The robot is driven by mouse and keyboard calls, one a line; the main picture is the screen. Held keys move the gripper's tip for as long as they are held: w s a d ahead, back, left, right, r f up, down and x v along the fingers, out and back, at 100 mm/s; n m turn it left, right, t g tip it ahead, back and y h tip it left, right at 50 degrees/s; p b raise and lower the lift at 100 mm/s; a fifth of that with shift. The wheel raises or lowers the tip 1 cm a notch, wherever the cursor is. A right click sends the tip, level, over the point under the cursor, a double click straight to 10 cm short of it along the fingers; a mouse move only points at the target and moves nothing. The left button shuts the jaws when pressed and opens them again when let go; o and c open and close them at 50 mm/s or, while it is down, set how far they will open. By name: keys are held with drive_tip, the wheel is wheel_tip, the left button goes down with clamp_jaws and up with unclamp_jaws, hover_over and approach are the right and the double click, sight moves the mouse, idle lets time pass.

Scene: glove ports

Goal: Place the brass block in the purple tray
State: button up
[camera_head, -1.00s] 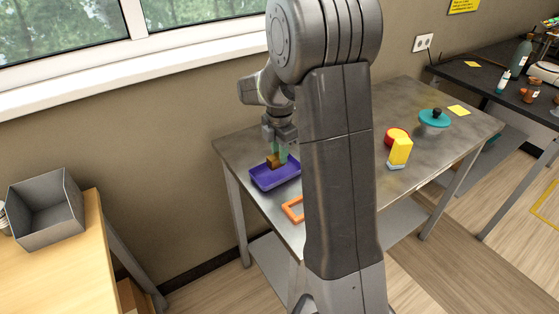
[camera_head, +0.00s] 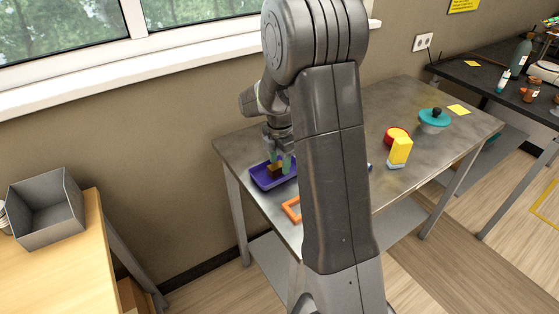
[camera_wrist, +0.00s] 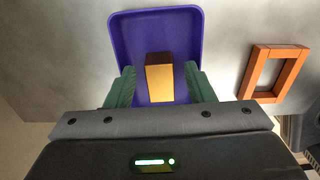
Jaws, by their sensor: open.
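The brass block (camera_wrist: 160,80) is inside the purple tray (camera_wrist: 124,30), between my gripper's green fingers in the wrist view. My gripper (camera_wrist: 160,88) is open, with a gap showing on each side of the block. In the head view my gripper (camera_head: 279,162) is low over the tray (camera_head: 262,182), and the block (camera_head: 274,169) shows beside the fingers. The block appears to rest on the tray floor. My arm hides the tray's right part in the head view.
An orange frame (camera_head: 287,207) lies on the metal table (camera_head: 400,92) near the tray. A yellow block (camera_head: 401,149), a red round thing (camera_head: 392,134) and a teal lidded thing (camera_head: 434,119) stand farther right. A grey bin (camera_head: 50,228) is on the wooden table at left.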

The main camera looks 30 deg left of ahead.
sight(280, 164)
wheel_tip(280, 164, up, 12)
drive_tip(key=shift+r, duration=0.2)
drive_tip(key=shift+f, duration=0.15)
idle(0.4)
wheel_tip(280, 164, down, 12)
drive_tip(key=shift+r, duration=1.85)
drive_tip(key=shift+f, duration=0.1)
